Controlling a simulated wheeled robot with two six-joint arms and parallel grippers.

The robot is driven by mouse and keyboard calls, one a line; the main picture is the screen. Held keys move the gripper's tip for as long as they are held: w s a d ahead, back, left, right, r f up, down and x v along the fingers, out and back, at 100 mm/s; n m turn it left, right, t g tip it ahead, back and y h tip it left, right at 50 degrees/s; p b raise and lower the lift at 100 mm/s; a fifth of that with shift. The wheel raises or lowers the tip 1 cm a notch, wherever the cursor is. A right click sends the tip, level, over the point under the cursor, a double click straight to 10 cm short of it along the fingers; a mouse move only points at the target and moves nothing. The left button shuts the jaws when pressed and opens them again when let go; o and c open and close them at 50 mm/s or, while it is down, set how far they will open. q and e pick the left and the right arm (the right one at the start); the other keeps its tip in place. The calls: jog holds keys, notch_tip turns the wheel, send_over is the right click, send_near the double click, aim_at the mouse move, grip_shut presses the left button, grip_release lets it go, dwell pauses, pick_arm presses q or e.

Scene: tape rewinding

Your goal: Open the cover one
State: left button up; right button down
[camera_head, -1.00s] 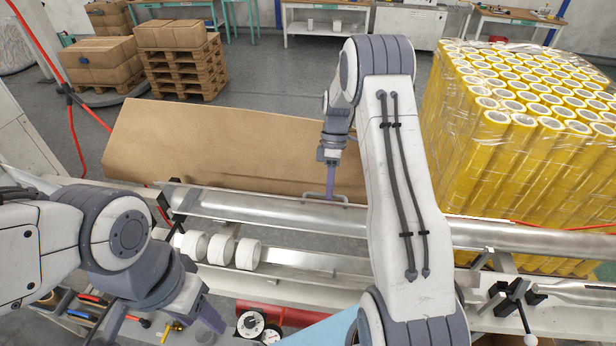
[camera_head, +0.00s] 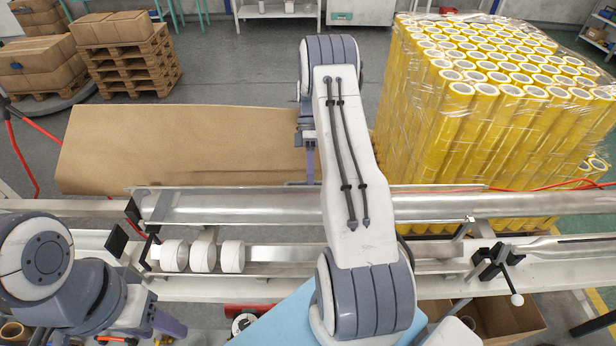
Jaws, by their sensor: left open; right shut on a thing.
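A long silver metal cover (camera_head: 235,207) lies across the machine, running left to right. Three white rolls (camera_head: 203,256) sit in the trough in front of its left part. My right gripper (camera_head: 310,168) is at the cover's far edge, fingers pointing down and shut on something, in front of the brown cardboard. My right arm hides part of the gripper and the cover, so what it holds does not show clearly. My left gripper (camera_head: 168,324) is open at the lower left, in front of the machine and apart from the cover; its own wrist hides part of it.
A large brown cardboard sheet (camera_head: 180,150) stands behind the machine. Wrapped yellow tubes (camera_head: 470,130) stack at the back right. A clamp with a lever (camera_head: 497,262) sits on the right of the machine. A blue sheet (camera_head: 275,325) lies in front, below the trough.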

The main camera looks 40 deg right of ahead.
jog(key=c, duration=1.2)
grip_release()
jog(key=shift+w+d+f, duration=0.25)
jog(key=shift+w+d, duration=0.05)
jog(key=shift+w, duration=0.1)
jog(key=o, duration=0.3)
jog(key=shift+w+d+f, duration=0.1)
